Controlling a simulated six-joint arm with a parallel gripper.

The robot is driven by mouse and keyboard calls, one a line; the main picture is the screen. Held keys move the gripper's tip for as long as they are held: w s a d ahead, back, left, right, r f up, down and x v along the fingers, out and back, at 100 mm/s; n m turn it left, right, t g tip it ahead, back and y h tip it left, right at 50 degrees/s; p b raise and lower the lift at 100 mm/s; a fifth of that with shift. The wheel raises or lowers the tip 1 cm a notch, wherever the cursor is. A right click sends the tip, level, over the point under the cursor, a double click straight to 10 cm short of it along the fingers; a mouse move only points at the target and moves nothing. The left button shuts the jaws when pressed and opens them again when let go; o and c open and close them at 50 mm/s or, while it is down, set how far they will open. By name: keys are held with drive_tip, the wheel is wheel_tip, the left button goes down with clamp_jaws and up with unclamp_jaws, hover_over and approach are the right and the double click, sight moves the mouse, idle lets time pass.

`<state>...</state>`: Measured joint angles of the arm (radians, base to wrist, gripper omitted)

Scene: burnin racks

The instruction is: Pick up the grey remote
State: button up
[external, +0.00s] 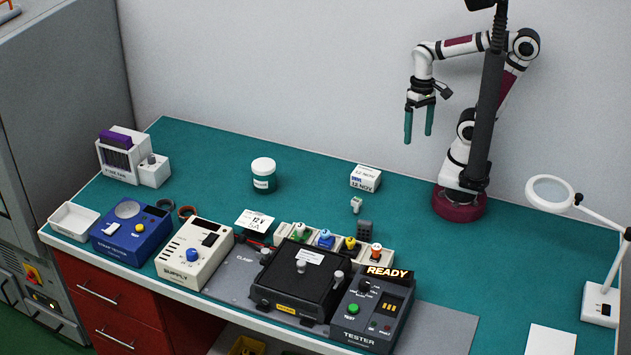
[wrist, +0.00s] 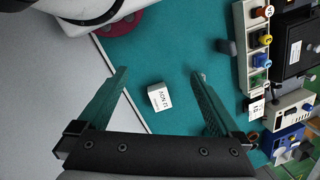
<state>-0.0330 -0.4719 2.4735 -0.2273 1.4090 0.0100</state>
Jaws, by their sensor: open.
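The grey remote (external: 365,230) is a small dark grey block with buttons, standing on the teal bench top just behind the row of coloured knobs in the external view. In the wrist view, a dark grey shape (wrist: 228,47) right of the right finger appears to be it. My gripper (external: 419,137) hangs high above the back of the bench, pointing down, with its two green fingers apart and nothing between them. In the wrist view my gripper (wrist: 160,73) shows open, well above the bench and off to the left of the remote.
A white box (external: 365,179) and a small pale part (external: 356,205) stand behind the remote. The coloured-knob row (external: 340,245) and black fixture (external: 298,280) lie in front. A white-lidded jar (external: 263,176) stands left. A magnifier lamp (external: 600,300) stands right; bench between is clear.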

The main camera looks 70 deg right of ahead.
drive_tip(key=shift+s+d+f, duration=0.2)
drive_tip(key=shift+s+f, duration=0.1)
drive_tip(key=shift+s, duration=0.15)
drive_tip(key=shift+s+d+f, duration=0.15)
drive_tip(key=shift+s+f, duration=0.1)
drive_tip(key=shift+s, duration=0.2)
drive_tip(key=c, duration=0.7)
drive_tip(key=shift+o, duration=0.2)
drive_tip(key=shift+a, duration=0.1)
